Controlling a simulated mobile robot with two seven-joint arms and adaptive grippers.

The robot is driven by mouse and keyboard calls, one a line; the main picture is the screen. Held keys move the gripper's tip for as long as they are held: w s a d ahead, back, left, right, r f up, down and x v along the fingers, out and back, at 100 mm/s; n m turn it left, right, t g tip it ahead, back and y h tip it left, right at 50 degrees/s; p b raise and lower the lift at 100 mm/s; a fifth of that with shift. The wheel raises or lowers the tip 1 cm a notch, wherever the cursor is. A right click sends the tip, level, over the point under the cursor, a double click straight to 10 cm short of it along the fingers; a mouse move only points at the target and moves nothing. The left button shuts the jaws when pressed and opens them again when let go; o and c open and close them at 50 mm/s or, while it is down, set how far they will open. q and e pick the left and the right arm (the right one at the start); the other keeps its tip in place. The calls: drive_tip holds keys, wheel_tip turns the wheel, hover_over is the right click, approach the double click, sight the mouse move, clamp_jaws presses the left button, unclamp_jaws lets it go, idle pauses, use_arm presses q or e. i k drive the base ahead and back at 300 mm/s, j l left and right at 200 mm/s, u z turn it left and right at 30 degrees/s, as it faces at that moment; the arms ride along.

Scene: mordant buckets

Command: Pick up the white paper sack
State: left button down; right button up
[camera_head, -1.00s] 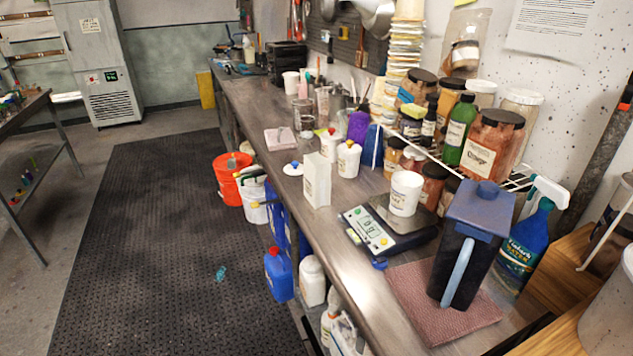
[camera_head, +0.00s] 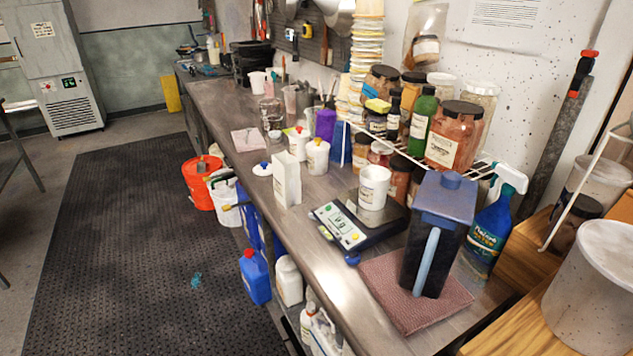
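The white paper sack (camera_head: 287,179) stands upright on the metal counter (camera_head: 215,103), near its front edge, with a small label low on its front. A small white lid with a blue knob lies just left of it, and white lidded jars stand behind it. Neither of my grippers is in view.
Right of the sack are a digital scale (camera_head: 341,226) with a white tub (camera_head: 374,187) on it, a dark pitcher (camera_head: 434,235) on a pink cloth (camera_head: 398,300) and a blue spray bottle (camera_head: 489,235). An orange bucket (camera_head: 202,183) stands on the black floor mat (camera_head: 110,230), which has free room.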

sight(286, 168)
drive_tip(key=z, duration=0.4)
drive_tip(key=i+j+z, duration=0.1)
drive_tip(key=z, duration=0.25)
drive_tip(key=j+z, duration=0.1)
drive_tip(key=z, duration=0.3)
drive_tip(key=j+z, duration=0.1)
drive_tip(key=z, duration=0.25)
drive_tip(key=j+z, duration=0.85)
drive_tip(key=j, duration=0.15)
drive_tip(key=j+z, duration=0.15)
drive_tip(key=j, duration=0.2)
drive_tip(key=k+j+z, duration=0.2)
drive_tip(key=j, duration=0.15)
drive_tip(key=k+j+z, duration=0.15)
drive_tip(key=j, duration=0.15)
drive_tip(key=k+j+z, duration=0.1)
drive_tip(key=j, duration=0.25)
drive_tip(key=k+j+z, duration=0.1)
drive_tip(key=j, duration=0.25)
drive_tip(key=k+j, duration=0.15)
drive_tip(key=j, duration=0.15)
drive_tip(key=k+j, duration=0.15)
drive_tip(key=j, duration=0.2)
drive_tip(key=k+j, duration=0.15)
drive_tip(key=j, duration=0.15)
drive_tip(key=k+j+z, duration=0.1)
drive_tip(key=j, duration=0.25)
drive_tip(key=k, duration=0.1)
